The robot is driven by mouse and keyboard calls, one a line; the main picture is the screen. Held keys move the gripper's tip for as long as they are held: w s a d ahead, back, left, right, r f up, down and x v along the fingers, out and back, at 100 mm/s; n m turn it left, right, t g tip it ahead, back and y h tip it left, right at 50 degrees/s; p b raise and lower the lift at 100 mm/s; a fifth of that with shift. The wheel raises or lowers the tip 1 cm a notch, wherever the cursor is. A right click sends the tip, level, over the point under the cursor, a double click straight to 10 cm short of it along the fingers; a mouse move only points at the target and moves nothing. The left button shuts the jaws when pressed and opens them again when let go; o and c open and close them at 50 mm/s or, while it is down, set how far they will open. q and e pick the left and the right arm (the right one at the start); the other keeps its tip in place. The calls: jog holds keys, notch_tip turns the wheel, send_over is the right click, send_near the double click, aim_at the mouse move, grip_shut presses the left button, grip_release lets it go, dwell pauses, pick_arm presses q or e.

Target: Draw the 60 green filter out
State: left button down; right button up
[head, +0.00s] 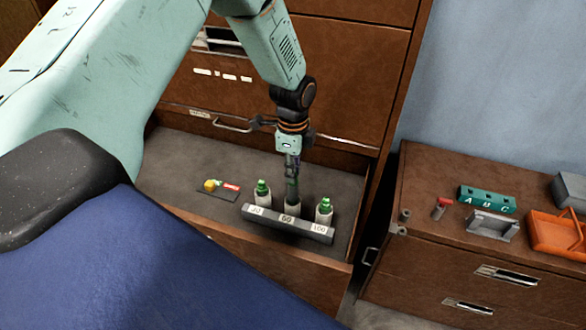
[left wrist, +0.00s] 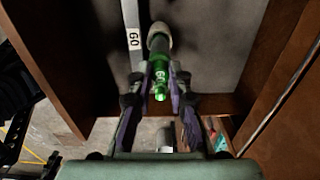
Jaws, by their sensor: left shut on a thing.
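The 60 green filter (left wrist: 159,62) is a slim green cylinder marked 60 in the left wrist view. In the head view it shows only as a dark green strip between the fingers. My left gripper (head: 291,174) points down from above, shut on this filter. The filter's far end meets the middle pale cup (head: 292,208), behind the 60 label on the grey rack (head: 263,222). How deep it sits in the cup is hard to tell. Green-topped filters stand upright in the cups behind 30 (head: 262,190) and 100 (head: 325,208).
The rack stands in an open drawer (head: 170,165) with a raised front edge. A yellow and red item (head: 215,185) lies left of the rack. A side cabinet at the right holds a green ABC block (head: 487,199), a grey holder (head: 492,225) and an orange tray (head: 553,235).

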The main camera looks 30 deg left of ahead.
pick_arm(q)
jog(key=shift+r+p, duration=0.55)
jog(key=shift+r, duration=1.1)
jog(key=shift+f, duration=0.1)
